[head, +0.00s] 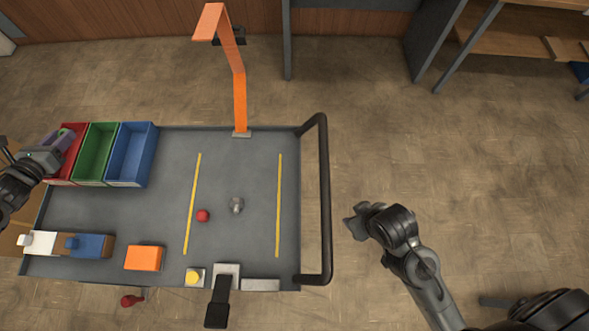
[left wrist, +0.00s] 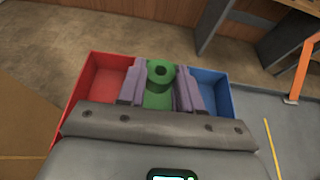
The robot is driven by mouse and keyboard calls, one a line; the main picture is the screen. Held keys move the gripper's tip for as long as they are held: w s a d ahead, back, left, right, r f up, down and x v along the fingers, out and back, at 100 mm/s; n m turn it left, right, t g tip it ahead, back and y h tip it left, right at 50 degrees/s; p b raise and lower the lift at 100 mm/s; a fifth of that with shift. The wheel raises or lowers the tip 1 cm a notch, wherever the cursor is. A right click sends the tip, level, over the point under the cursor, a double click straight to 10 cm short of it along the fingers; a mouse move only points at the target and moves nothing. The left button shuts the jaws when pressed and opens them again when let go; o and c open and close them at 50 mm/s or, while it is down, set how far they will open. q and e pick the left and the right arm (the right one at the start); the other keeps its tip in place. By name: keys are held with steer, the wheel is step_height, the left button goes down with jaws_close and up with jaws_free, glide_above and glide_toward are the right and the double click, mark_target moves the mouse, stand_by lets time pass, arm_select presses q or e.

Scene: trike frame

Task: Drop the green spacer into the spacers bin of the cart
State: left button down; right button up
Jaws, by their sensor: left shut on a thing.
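The green spacer (left wrist: 160,74) is a short ring with a hole on top. My left gripper (left wrist: 160,88) is shut on it, with one purple-grey finger on each side. In the left wrist view the held spacer lies over the green bin (left wrist: 158,101), between the red bin (left wrist: 97,85) and the blue bin (left wrist: 213,90). In the head view my left gripper (head: 62,139) overlaps the red bin (head: 76,153), beside the green bin (head: 96,160). The spacer's height above the bins is unclear. My right gripper (head: 356,226) is off the cart's right side, and its jaws are unclear.
The blue bin (head: 130,158) stands right of the green one on the grey cart (head: 165,210). An orange post (head: 239,100) rises at the cart's back edge, and a dark handle (head: 324,200) bounds its right side. A red ball (head: 203,215) and orange block (head: 144,258) lie on the cart.

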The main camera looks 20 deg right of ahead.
arm_select(q)
steer(key=c, duration=0.7)
jaws_free()
steer(key=v, duration=1.1)
steer(key=shift+p, duration=0.35)
steer(key=shift+w, duration=0.1)
